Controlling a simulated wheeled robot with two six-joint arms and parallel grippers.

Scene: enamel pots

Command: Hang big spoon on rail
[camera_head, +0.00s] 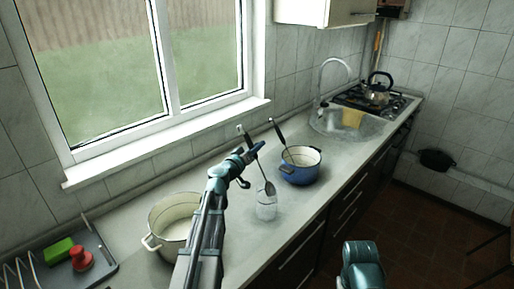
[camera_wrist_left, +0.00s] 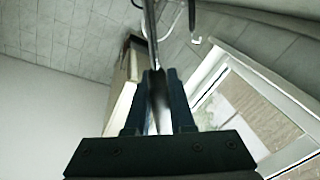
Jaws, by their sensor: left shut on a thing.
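My left gripper (camera_head: 252,152) is shut on a long spoon with a dark handle (camera_head: 245,137). The spoon slants in the grip, its handle end up and its dark bowl (camera_head: 269,188) down, in front of or above a clear glass jar (camera_head: 266,206); I cannot tell if they touch. In the left wrist view, the thin metal shaft (camera_wrist_left: 150,35) runs up from between my left fingers (camera_wrist_left: 158,95). A teal part of my right arm shows at the bottom right of the head view; its fingers are not visible. I cannot make out a rail.
A blue pot (camera_head: 300,174) with another dark-handled utensil (camera_head: 279,133) stands right of the jar. A cream pot (camera_head: 157,241) is left of my arm. A dish tray (camera_head: 103,268) holds a green sponge (camera_head: 59,249) and red item (camera_head: 81,257). The sink (camera_head: 345,130) and kettle (camera_head: 377,95) are farther back.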

